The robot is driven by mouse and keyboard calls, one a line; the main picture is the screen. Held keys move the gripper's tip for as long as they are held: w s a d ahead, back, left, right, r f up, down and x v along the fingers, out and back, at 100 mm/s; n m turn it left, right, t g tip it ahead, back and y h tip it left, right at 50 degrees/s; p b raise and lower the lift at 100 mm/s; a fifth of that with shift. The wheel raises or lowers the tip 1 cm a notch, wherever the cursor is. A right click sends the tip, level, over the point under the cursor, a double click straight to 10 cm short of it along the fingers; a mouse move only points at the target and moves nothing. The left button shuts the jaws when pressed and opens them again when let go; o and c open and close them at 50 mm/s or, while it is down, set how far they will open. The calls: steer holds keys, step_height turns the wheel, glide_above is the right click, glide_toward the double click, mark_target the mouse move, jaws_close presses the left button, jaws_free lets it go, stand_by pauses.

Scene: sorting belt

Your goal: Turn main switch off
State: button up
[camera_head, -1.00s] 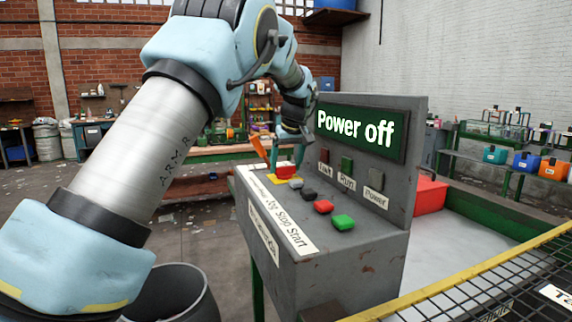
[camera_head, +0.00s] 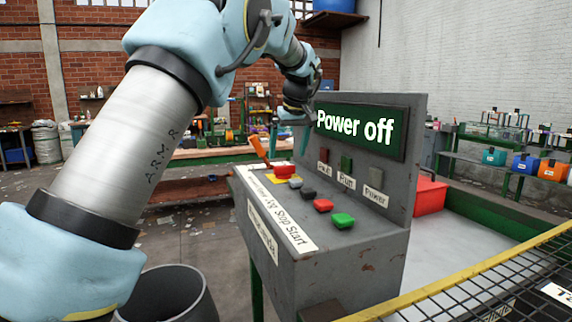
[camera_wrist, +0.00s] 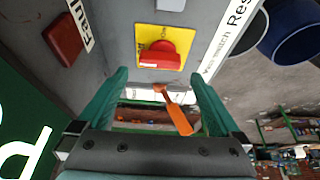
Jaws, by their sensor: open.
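In the wrist view the orange lever (camera_wrist: 178,112) shows between and beyond the teal fingers. The console's display (camera_head: 358,130) reads "Power off" in lit letters. My gripper (camera_head: 293,122) is above the far end of the console, apart from the lever. In the wrist view my open gripper (camera_wrist: 160,78) holds nothing.
Several push buttons, including a green one (camera_head: 343,221), line the console top. The upright panel with dark indicator lamps stands close to my gripper. A red bin (camera_head: 430,195) is behind the console.

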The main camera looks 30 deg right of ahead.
steer(key=v, duration=0.5)
steer(key=shift+r, duration=0.3)
steer(key=shift+g, duration=0.5)
steer(key=w+a+f, duration=0.1)
steer(key=a, duration=0.3)
steer(key=w+a+f, duration=0.1)
steer(key=a+f, duration=0.1)
steer(key=a, duration=0.2)
steer(key=w+a+f, duration=0.2)
steer(key=a, duration=0.2)
steer(key=shift+f, duration=0.25)
steer(key=s+a+f+g, duration=0.1)
steer(key=s+a+f, duration=0.25)
steer(key=a, duration=0.45)
steer(key=s+a+f, duration=0.2)
steer(key=a+f, duration=0.3)
steer(key=a, duration=0.3)
steer(key=s+a+f+g, duration=0.15)
steer(key=a+f, duration=0.25)
steer(key=a, duration=0.4)
steer(key=s+a+f, duration=0.6)
steer(key=s+a, duration=0.3)
steer(key=s, duration=0.3)
steer(key=shift+t, duration=0.25)
